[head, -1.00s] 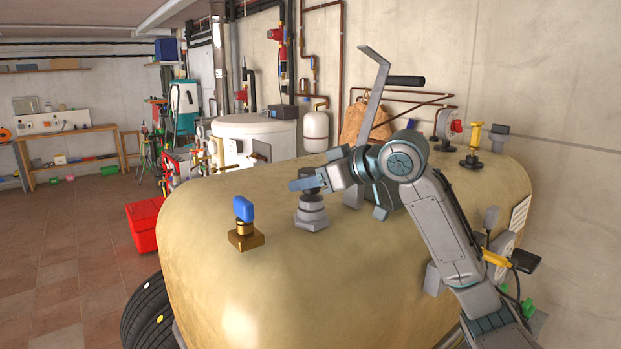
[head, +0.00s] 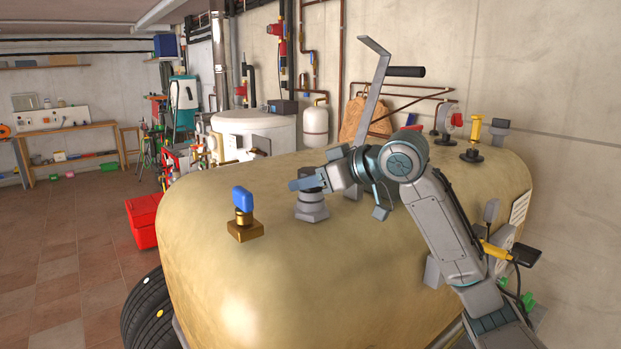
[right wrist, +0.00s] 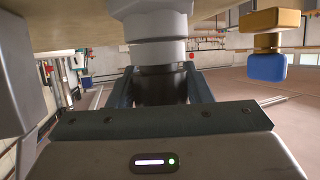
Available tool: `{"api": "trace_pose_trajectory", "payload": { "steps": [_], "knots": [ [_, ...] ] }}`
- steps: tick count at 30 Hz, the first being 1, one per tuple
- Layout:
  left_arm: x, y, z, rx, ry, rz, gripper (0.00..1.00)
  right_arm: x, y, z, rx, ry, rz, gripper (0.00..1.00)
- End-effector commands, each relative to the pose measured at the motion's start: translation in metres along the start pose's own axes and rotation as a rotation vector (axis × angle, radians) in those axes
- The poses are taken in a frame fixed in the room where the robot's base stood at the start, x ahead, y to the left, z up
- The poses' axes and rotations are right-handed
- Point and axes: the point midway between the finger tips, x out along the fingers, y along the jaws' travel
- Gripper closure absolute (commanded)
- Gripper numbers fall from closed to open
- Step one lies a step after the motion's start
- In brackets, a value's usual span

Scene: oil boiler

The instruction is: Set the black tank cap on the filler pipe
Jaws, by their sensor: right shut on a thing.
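The grey stepped filler pipe (head: 312,208) stands upright on top of the beige tank (head: 400,240). It also shows in the right wrist view (right wrist: 157,50), where the scene appears upside down. My right gripper (head: 307,181) is at the top of the pipe, its fingers level and on either side of the black tank cap (right wrist: 160,86). It is shut on the cap, which is lined up with the pipe. No gap shows between cap and pipe, but I cannot tell whether the cap is fully seated. In the head view the fingers hide most of the cap. My left gripper is not in view.
A brass fitting with a blue handle (head: 243,202) stands on the tank left of the pipe. A tall grey bracket with a black handle (head: 405,71) rises behind my right gripper. A yellow-topped fitting (head: 474,135) stands farther right.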

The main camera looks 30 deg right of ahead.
Motion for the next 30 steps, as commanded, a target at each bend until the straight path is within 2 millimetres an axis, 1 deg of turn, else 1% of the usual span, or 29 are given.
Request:
{"api": "trace_pose_trajectory", "payload": {
  "steps": [5, 6, 8, 9, 20, 23, 26, 30],
  "knots": [
    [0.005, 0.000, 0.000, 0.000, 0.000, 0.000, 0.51, 0.003, 0.000, 0.006, 0.000, 0.000, 0.000, 0.77],
    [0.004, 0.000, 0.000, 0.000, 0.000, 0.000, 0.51, 0.002, 0.000, 0.005, 0.000, 0.000, 0.000, 0.49],
    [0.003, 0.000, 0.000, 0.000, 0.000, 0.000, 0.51, 0.002, 0.000, 0.005, 0.000, 0.000, 0.000, 0.37],
    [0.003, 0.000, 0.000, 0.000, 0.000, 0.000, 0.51, 0.002, 0.000, 0.005, 0.000, 0.000, 0.000, 0.29],
    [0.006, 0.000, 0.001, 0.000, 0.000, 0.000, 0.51, 0.000, 0.000, 0.005, -0.001, 0.000, 0.001, 0.29],
    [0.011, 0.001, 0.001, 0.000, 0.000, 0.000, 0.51, -0.007, 0.001, 0.006, -0.003, 0.001, 0.003, 0.29],
    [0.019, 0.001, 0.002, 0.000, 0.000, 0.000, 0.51, -0.019, 0.001, 0.008, -0.004, 0.001, 0.005, 0.29],
    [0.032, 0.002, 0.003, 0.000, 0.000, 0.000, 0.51, -0.041, 0.001, 0.009, -0.004, 0.000, 0.006, 0.29]
  ]
}}
